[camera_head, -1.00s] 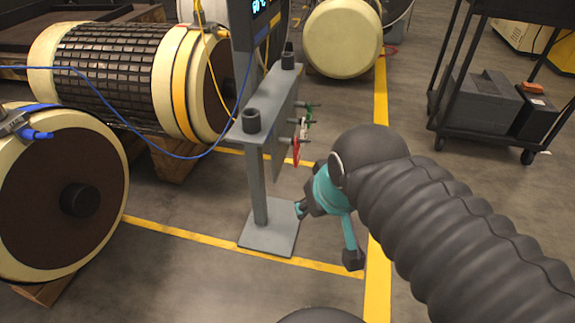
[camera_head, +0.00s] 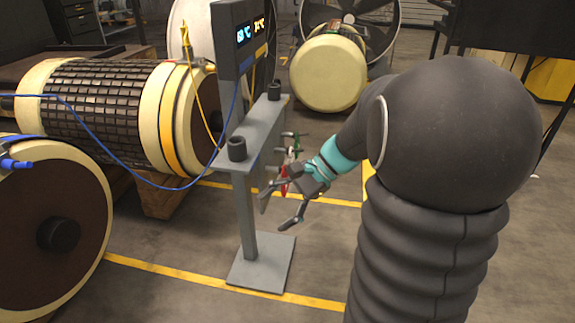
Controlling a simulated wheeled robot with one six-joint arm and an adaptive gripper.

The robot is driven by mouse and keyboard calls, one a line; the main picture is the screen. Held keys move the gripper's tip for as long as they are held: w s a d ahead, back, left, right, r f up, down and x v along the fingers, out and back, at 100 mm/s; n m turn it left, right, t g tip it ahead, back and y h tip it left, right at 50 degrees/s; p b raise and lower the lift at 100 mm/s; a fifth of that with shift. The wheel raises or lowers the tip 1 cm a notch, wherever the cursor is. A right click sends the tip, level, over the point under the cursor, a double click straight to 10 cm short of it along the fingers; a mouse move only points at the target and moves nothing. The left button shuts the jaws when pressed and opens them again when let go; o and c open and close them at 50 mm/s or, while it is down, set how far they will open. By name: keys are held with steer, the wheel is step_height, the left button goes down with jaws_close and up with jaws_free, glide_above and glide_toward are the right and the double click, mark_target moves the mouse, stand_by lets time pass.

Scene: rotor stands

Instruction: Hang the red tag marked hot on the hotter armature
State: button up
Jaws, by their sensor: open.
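A red tag (camera_head: 284,181) hangs on the side of a grey stand (camera_head: 245,215), by short pegs; its marking is too small to read. My gripper (camera_head: 275,214) is open beside the tag, its fingers pointing left and down; I cannot tell whether it touches the tag. A dark-faced armature with cream rims (camera_head: 50,235) lies at the front left. An armature with a dark segmented surface (camera_head: 90,105) lies behind it. A display (camera_head: 248,34) above the stand shows one blue and one orange temperature, too blurred to read surely.
A blue cable (camera_head: 115,160) runs left from the display area, and a yellow cable (camera_head: 186,75) hangs by the segmented armature. A blue clamp (camera_head: 15,163) sits at the front armature. A cream drum (camera_head: 328,72) stands behind. Yellow lines (camera_head: 200,275) mark open floor.

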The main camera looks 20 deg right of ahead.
steer(key=w+d+f+m+t+y+b, duration=0.1)
steer(key=w+d+f+m+t+y, duration=0.35)
steer(key=d, duration=0.45)
steer(key=w+d+f+m+t+y+b, duration=0.1)
steer(key=w+d+f+m+t+b, duration=0.1)
steer(key=w+d+f+m+t, duration=0.6)
steer(key=w+a+r+n+g, duration=0.1)
steer(key=w+a+r+g, duration=0.2)
steer(key=a, duration=0.3)
steer(key=shift+w+a+r+g, duration=0.2)
steer(key=shift+w+a+g, duration=0.15)
steer(key=shift+g, duration=0.1)
steer(key=shift+d, duration=0.1)
steer(key=c, duration=1.1)
steer(key=shift+r+p, duration=0.25)
steer(key=shift+p, duration=0.35)
